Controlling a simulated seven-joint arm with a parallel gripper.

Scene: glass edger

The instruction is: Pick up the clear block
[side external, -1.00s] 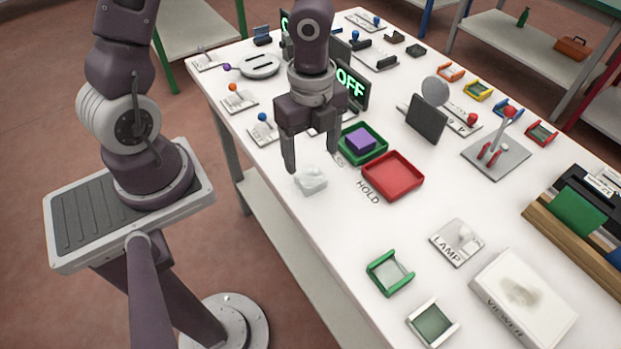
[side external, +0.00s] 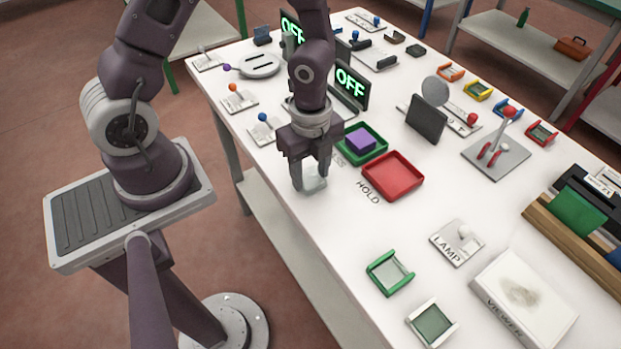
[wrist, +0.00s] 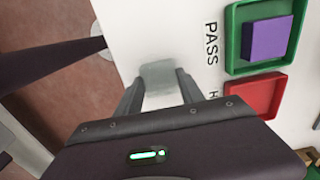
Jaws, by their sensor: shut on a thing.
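The clear block (side external: 314,181) is a small translucent piece on the white table near its front left edge. My gripper (side external: 312,180) is down around it, with a finger on either side, shut on the block. In the wrist view the pale block (wrist: 160,74) shows between the two grey fingers (wrist: 158,90). The fingers hide part of the block in the side view, and I cannot tell whether it still touches the table.
A green tray (side external: 378,153) holding a purple block (side external: 360,140) stands behind my gripper. A red tray (side external: 392,177) marked HOLD lies to the right. A lamp switch (side external: 457,243) and a viewer (side external: 523,300) stand farther right.

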